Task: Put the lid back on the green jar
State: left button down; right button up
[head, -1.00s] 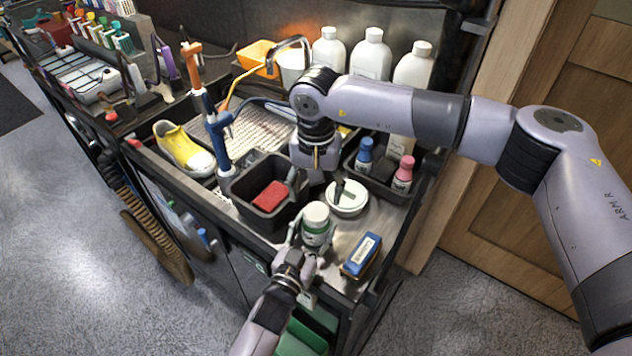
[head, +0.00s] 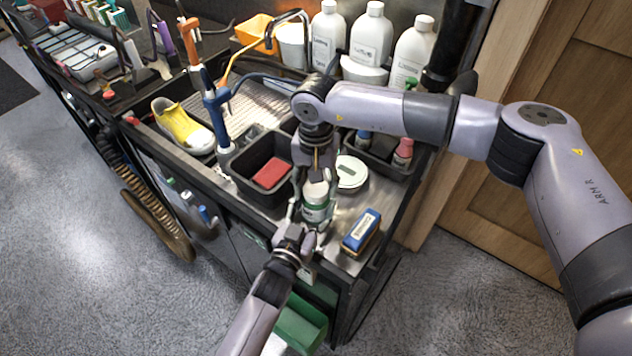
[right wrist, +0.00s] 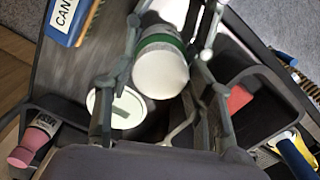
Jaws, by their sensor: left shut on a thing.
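The green jar (head: 317,208), white with a green band, stands upright at the front of the worktop. It also shows in the right wrist view (right wrist: 160,70), where its top is smooth and white and looks like a lid; I cannot tell how it is seated. My left gripper (head: 312,212) is shut on the jar, one finger on each side. My right gripper (head: 318,172) hangs right above the jar, pointing down. In the right wrist view its fingers are spread apart with nothing held between them. It hides part of the jar's top in the head view.
A blue brush (head: 361,231) lies at the front right. A black bin with a red sponge (head: 272,173) is at left. Bottles (head: 371,38) stand behind, and a pink-capped bottle (head: 403,150) sits in a tray.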

jog(key=c, duration=0.8)
jog(key=m, duration=0.3)
jog(key=shift+c, duration=0.2)
jog(key=o, duration=1.3)
jog(key=shift+r, duration=0.1)
jog(key=shift+r, duration=2.15)
